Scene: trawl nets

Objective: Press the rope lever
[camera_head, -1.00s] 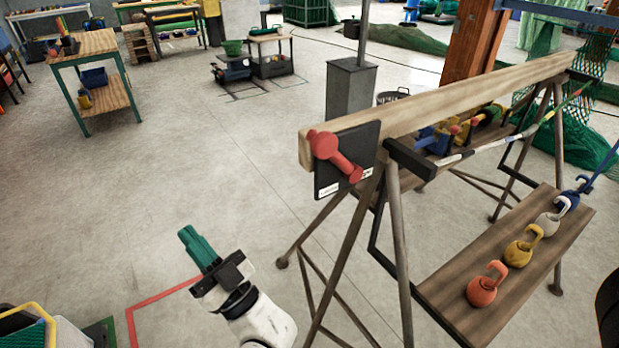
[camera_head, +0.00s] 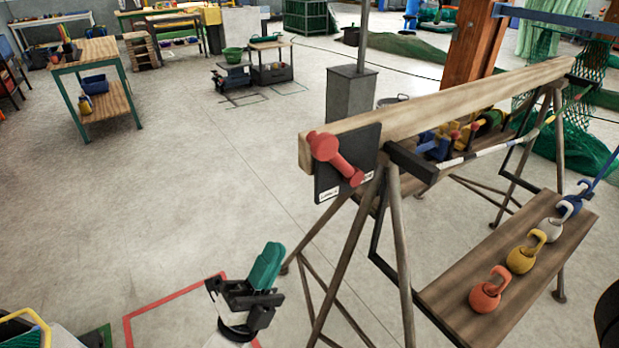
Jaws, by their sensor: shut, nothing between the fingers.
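The rope lever appears to be the red handle (camera_head: 335,157) on a black plate (camera_head: 347,186), fixed to the near end of a wooden beam. Its thick round end is at the upper left and its narrower end points down to the right. My gripper (camera_head: 268,262) is in the lower middle, with green fingers shut together and empty. The fingers point up and slightly right. They are below and left of the lever in the picture, clearly apart from it.
The wooden beam (camera_head: 450,98) rests on a metal trestle with splayed legs (camera_head: 343,255). A lower plank (camera_head: 455,300) holds several coloured weights with hooked handles. A red line (camera_head: 165,297) marks the floor at the lower left. The floor left of the trestle is open.

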